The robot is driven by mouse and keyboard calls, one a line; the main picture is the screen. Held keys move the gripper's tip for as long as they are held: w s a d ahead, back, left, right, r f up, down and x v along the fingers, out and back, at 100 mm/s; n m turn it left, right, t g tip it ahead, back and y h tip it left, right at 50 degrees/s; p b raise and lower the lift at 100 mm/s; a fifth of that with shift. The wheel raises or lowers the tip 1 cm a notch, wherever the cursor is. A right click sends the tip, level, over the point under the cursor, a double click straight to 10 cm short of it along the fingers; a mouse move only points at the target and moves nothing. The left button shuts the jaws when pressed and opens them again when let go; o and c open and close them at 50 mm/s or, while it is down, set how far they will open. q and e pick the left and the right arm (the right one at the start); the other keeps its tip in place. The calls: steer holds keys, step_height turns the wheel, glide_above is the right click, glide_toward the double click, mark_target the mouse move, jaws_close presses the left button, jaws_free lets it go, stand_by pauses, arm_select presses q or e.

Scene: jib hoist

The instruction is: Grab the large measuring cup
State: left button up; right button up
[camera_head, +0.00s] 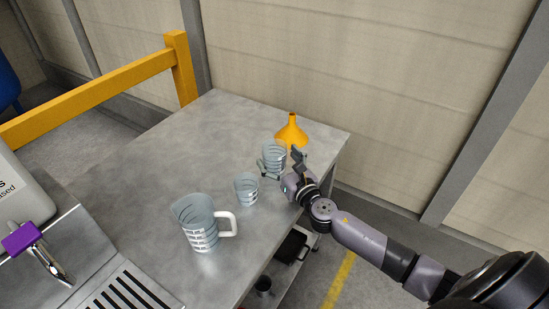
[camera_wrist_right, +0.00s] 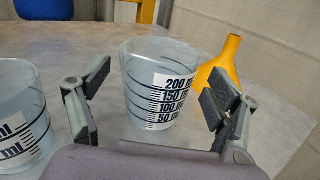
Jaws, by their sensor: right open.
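Three clear measuring cups stand upright on the grey table. The biggest is a jug with a white handle (camera_head: 196,226), near the front. A smaller handleless cup (camera_head: 247,188) stands behind it; part of a cup (camera_wrist_right: 24,120) shows at the left of the right wrist view. The farthest handleless cup (camera_head: 274,152) has a scale to 200 ml; it also shows in the right wrist view (camera_wrist_right: 150,72). My right gripper (camera_head: 282,164) is open, its fingers on either side of this farthest cup. Gaps show between both fingers and the cup. My left gripper is not in view.
A yellow funnel (camera_head: 291,133) stands just behind the farthest cup. The grey table (camera_head: 150,165) is clear at the back left. A drip tray (camera_head: 122,292) and a purple-topped tap (camera_head: 22,238) are at front left. A yellow rail (camera_head: 95,90) runs beyond.

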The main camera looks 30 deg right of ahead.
steer(key=w, duration=0.2)
steer(key=shift+w, duration=0.35)
steer(key=shift+c, duration=0.4)
steer(key=c, duration=1.2)
steer(key=shift+r, duration=0.1)
